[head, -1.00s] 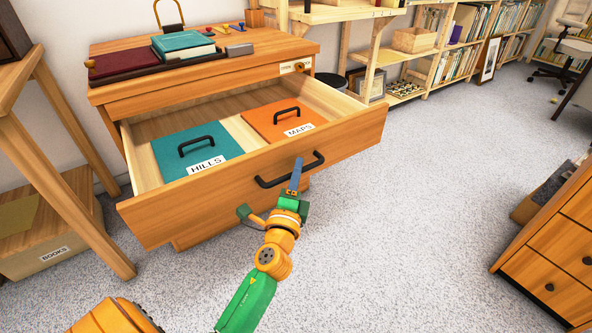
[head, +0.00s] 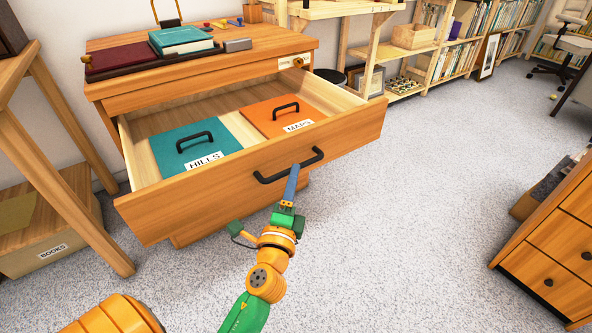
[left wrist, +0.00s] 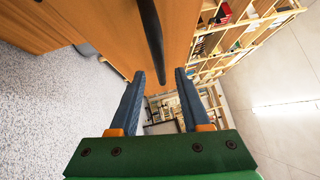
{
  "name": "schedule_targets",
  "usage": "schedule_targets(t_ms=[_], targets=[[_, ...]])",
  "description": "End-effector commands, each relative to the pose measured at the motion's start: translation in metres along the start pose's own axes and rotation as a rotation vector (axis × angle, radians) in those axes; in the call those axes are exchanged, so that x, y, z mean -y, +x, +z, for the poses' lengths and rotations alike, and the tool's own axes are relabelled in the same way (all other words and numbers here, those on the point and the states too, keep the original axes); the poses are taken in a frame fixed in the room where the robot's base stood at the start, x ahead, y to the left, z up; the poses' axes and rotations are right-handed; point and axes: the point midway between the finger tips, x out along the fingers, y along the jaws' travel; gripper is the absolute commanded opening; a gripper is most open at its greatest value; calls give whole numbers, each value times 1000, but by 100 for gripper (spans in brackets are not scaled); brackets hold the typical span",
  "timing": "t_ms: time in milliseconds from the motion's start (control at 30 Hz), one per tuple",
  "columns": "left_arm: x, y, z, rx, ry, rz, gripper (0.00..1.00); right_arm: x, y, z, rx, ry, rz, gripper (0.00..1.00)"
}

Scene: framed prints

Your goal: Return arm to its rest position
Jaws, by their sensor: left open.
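My left gripper (head: 290,184) is in front of the open drawer, just below its black bar handle (head: 289,167) in the head view. In the left wrist view its two blue fingers (left wrist: 160,88) are spread with nothing between them, and the dark handle (left wrist: 151,40) shows beyond them. The gripper looks apart from the handle. The wooden drawer (head: 185,210) stands pulled out and holds a teal lid labelled HILLS (head: 172,158) and an orange lid labelled MAPS (head: 262,120). My right gripper is not in view.
A wooden table (head: 40,170) stands at the left with a BOOKS box (head: 40,240) under it. A drawer cabinet (head: 555,240) stands at the right. Shelves (head: 400,55) line the back wall. The grey floor (head: 410,220) between is clear.

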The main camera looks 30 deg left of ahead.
Motion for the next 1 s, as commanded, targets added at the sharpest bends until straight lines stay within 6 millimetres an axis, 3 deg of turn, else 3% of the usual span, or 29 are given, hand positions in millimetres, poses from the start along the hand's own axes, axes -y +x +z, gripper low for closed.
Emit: schedule_targets(t_ms=[100,200,633,667,767,800,900,1000], targets=[[-3,-20,0,0,-1,2,47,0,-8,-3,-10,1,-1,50],[-2,-27,0,1,0,1,47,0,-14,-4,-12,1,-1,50],[-5,-27,1,4,-28,20,47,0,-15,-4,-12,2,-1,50],[-12,-28,2,10,-70,51,47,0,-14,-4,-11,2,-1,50],[-67,-42,3,65,-336,274,47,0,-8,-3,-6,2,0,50],[-98,-55,1,104,-461,403,47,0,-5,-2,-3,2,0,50],[-165,-101,-11,221,-714,722,47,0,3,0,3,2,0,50],[-209,-154,-24,344,-869,998,47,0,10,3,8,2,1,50]])
